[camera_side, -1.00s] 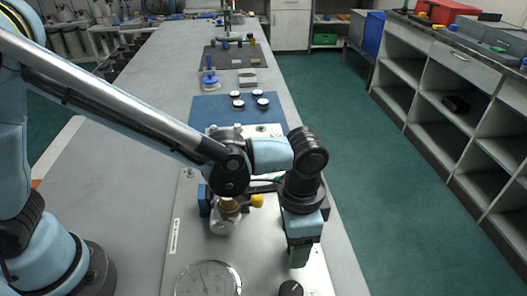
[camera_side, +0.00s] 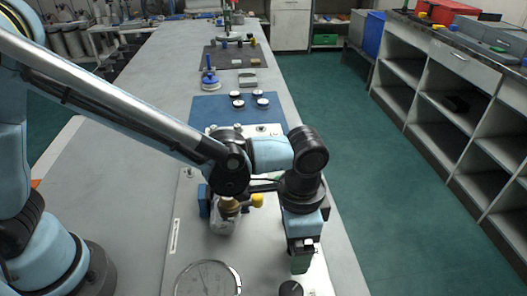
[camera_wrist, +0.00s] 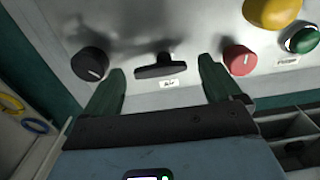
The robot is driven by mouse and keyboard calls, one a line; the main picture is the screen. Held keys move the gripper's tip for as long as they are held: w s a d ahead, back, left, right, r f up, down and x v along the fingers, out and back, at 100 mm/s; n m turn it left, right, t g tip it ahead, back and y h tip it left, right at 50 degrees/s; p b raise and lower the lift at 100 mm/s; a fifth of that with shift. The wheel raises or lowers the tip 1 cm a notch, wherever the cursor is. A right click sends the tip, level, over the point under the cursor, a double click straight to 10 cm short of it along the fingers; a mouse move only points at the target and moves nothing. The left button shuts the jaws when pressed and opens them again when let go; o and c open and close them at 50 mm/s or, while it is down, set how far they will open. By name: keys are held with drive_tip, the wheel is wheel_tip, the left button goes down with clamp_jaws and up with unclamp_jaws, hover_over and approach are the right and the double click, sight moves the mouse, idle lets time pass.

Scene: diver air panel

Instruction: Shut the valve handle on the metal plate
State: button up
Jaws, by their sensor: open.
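The metal plate (camera_side: 190,245) lies on the bench, under my arm in the side view. In the wrist view, a black bar-shaped handle (camera_wrist: 160,67) stands on the plate above a small label reading "Air". My gripper (camera_wrist: 162,72) is open, with one dark green finger on each side of this handle and nothing held. Contact or remaining height cannot be told. In the side view my gripper (camera_side: 301,262) points down over the plate's right side and hides the handle. A brass fitting (camera_side: 229,207) with a yellow-tipped part (camera_side: 257,200) stands to its left.
In the wrist view, a round black knob (camera_wrist: 90,64) sits close to the left finger and a red knob (camera_wrist: 239,60) close to the right finger. A yellow knob (camera_wrist: 272,12) and a green button (camera_wrist: 301,38) are farther right. A gauge (camera_side: 208,279) lies at the plate's near end.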

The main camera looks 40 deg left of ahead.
wheel_tip(320, 180, up, 12)
idle(0.6)
drive_tip(key=shift+a, duration=0.1)
drive_tip(key=s+a+f+n+t, duration=0.1)
drive_tip(key=a+n+t, duration=0.6)
drive_tip(key=a, duration=1.9)
drive_tip(key=shift+s+a+f+n, duration=0.2)
drive_tip(key=shift+s+f+n, duration=0.3)
drive_tip(key=shift+n, duration=0.6)
drive_tip(key=shift+w, duration=0.1)
